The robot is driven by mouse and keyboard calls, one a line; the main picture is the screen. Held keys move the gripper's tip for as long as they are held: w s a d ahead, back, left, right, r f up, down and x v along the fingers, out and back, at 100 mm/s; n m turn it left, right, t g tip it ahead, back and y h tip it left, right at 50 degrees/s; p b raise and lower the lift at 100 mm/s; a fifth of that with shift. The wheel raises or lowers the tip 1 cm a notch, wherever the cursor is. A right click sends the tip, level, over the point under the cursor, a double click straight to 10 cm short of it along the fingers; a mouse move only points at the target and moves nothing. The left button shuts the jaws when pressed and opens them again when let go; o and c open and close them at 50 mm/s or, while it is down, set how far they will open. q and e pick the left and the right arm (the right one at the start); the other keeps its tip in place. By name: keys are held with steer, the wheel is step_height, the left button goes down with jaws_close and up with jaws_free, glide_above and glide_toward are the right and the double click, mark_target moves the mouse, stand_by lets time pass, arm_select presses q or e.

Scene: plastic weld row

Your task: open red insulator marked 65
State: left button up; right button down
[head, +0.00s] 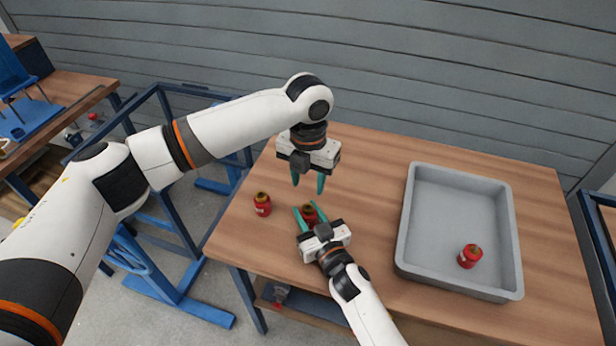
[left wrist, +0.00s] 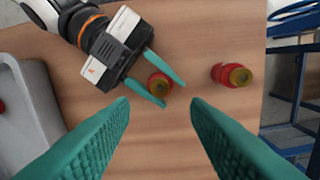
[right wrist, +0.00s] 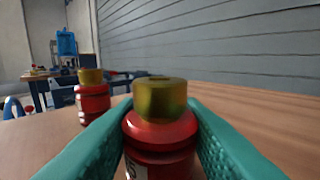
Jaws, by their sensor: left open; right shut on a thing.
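A red insulator with a brass-coloured cap (right wrist: 160,140) stands upright on the wooden table. My right gripper (head: 308,209) is shut on it, one finger on each side. It also shows in the head view (head: 310,215) and the left wrist view (left wrist: 159,84). A second red insulator (head: 262,204) stands free to its left, also seen in the right wrist view (right wrist: 92,98). My left gripper (head: 308,184) is open and empty, pointing down above and behind the held insulator. Part of a white label shows on the held one; its number cannot be read.
A grey tray (head: 408,228) sits on the right of the table with a third red insulator (head: 470,256) lying or standing inside. The table (head: 365,160) is clear at the back. Blue stands (head: 150,255) and another bench are at the left.

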mark_target(308, 208)
arm_select(q)
steer(key=m, duration=0.2)
steer(key=shift+f+m, duration=0.1)
steer(key=shift+m, duration=0.3)
steer(key=shift+f, duration=3.95)
